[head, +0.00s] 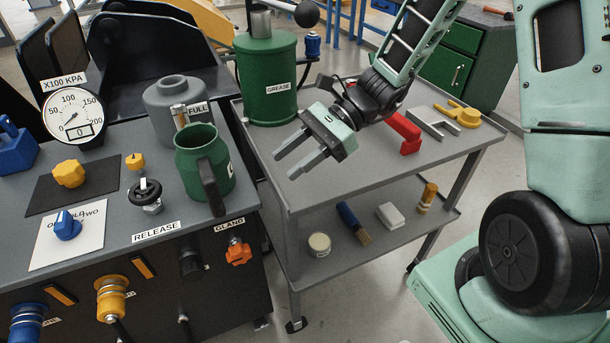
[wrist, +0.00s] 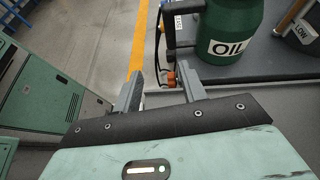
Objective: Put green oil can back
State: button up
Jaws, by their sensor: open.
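The green oil can (head: 203,160) stands upright on the dark machine top, near its right edge, with its black handle toward the front right. In the wrist view the can (wrist: 228,30) is at the top, with its OIL label showing and its upper part cut off. My gripper (head: 282,168) is open and empty, over the left part of the grey cart, to the right of the can and apart from it. In the wrist view its two fingers (wrist: 163,82) point toward the can's handle side.
A green grease drum (head: 267,80) stands at the cart's back left. A red tool (head: 404,132), a grey fork-shaped part (head: 433,122) and a yellow part (head: 459,114) lie on the cart (head: 350,170). A grey container (head: 174,100) stands behind the can. A gauge (head: 75,115) and knobs are left.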

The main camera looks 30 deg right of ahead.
jog(key=s+a+r+n+h, duration=0.2)
jog(key=s+n+h, duration=0.4)
jog(key=s+n, duration=0.45)
jog(key=s+a+r+n+h, duration=0.25)
jog(key=s+n+h, duration=0.4)
jog(key=n, duration=0.75)
notch_tip(320, 180, up, 6)
jog(key=p, duration=0.7)
jog(key=shift+s+a+r+t, duration=0.2)
jog(key=shift+s+t, duration=0.1)
jog(key=shift+s, duration=0.15)
